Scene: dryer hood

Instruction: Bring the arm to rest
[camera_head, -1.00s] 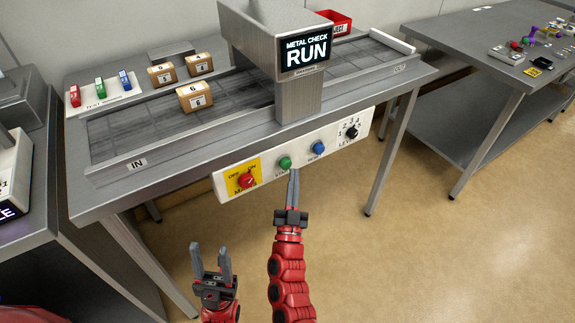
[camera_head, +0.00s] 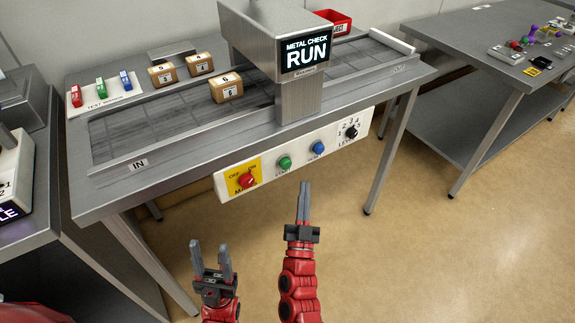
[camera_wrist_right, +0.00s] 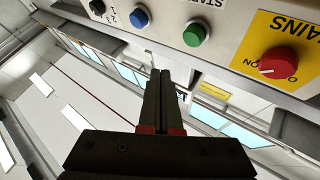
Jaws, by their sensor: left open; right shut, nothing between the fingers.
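My right gripper (camera_head: 304,203) is shut and empty, in the air in front of and below the control panel (camera_head: 216,188). It also shows in the right wrist view (camera_wrist_right: 160,85), with its fingers together. My left gripper (camera_head: 210,252) is open and empty, lower and to the left of the right one. The panel carries a red mains knob (camera_head: 246,181), a green button (camera_head: 284,162), a blue button (camera_head: 318,148) and a black level knob (camera_head: 351,132). The right gripper stands apart from all of them. The metal check display (camera_head: 306,50) reads RUN.
A box numbered 6 (camera_head: 227,88) lies on the conveyor belt (camera_head: 140,124) before the hood. Two more boxes (camera_head: 162,74) (camera_head: 200,64) stand behind the belt. Coloured test pieces (camera_head: 101,88) are at the left. A second table (camera_head: 480,45) stands at the right. The floor in front is clear.

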